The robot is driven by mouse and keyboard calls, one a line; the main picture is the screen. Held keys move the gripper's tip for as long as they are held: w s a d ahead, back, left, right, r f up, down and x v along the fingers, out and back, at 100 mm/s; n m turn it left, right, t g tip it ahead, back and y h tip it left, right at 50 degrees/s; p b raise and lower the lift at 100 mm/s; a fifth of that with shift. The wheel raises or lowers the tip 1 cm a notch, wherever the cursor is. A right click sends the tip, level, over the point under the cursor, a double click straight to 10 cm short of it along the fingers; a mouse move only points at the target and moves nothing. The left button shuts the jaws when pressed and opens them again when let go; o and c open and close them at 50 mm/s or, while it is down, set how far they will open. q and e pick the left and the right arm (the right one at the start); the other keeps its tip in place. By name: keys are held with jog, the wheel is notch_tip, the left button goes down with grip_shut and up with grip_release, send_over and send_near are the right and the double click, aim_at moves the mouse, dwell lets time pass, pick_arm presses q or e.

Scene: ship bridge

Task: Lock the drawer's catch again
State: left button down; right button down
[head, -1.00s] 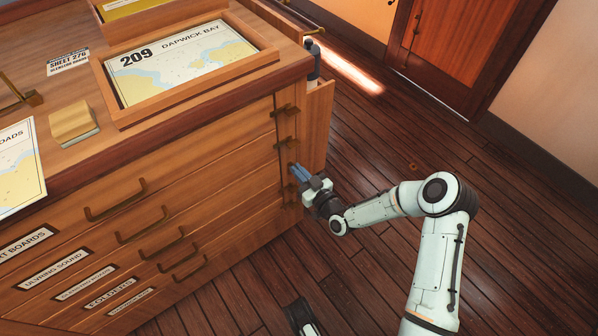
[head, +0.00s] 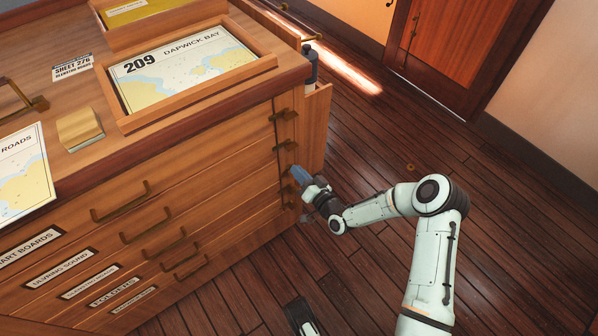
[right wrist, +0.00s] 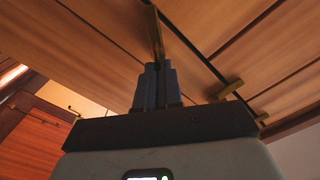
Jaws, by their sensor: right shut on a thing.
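The chart cabinet's drawers (head: 190,182) all look shut, with brass pull handles along the front. Brass catches run down the front's right edge, such as the upper one (head: 285,114) and the one below it (head: 287,146). My right gripper (head: 296,172) is at a lower catch, its blue-grey fingers hiding most of it. In the right wrist view the fingers are shut on that brass catch (right wrist: 154,34), which stands at a different angle from the two other catches (right wrist: 230,90) beyond it. My left gripper is not in view.
A framed chart (head: 185,68), a wooden block (head: 80,129) and a loose chart lie on the cabinet top. A wooden panel (head: 316,125) juts out at the cabinet's right side, beside my gripper.

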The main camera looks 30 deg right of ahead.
jog(key=m, duration=0.3)
jog(key=shift+d+f+m, duration=0.1)
jog(key=shift+f+m, duration=0.1)
jog(key=shift+m, duration=0.2)
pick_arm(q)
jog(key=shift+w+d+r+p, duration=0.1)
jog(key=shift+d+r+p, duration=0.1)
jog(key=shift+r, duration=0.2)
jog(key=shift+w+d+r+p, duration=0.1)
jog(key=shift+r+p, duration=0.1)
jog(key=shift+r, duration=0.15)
pick_arm(e)
jog(key=shift+f+m, duration=0.2)
jog(key=shift+m, duration=1.45)
jog(key=shift+f+m, duration=0.15)
jog(key=shift+m, duration=1.5)
jog(key=c, duration=1.3)
grip_release()
jog(key=shift+d, duration=0.1)
